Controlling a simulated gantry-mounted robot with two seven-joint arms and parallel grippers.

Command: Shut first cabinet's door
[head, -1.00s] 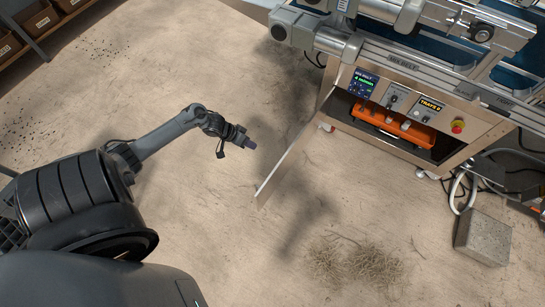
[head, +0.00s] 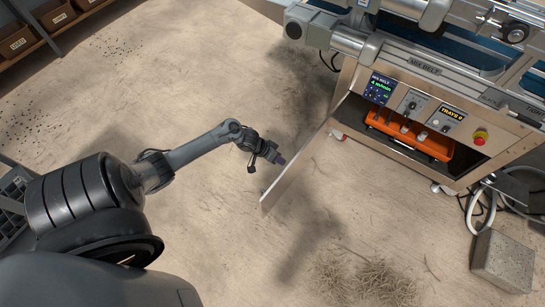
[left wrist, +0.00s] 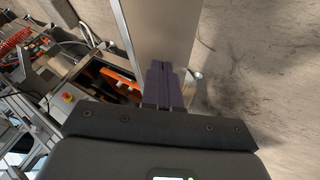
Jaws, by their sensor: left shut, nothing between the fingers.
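The cabinet door (head: 300,165) stands open at the left side of the machine's cabinet (head: 462,168), swung out toward the front. My left gripper (head: 281,160) is shut and empty, close to the outer face of the door, on its left side. In the left wrist view the shut fingers (left wrist: 165,84) overlap the door panel (left wrist: 180,35); I cannot tell whether they touch it. An orange tray (head: 408,134) shows inside the open cabinet. My right gripper is not in view.
A control panel with a red stop button (head: 479,138) sits above the opening. A concrete block (head: 503,262) and loose cables lie at the right. A straw pile (head: 362,280) lies on the floor in front. A shelf with boxes (head: 18,42) stands at upper left.

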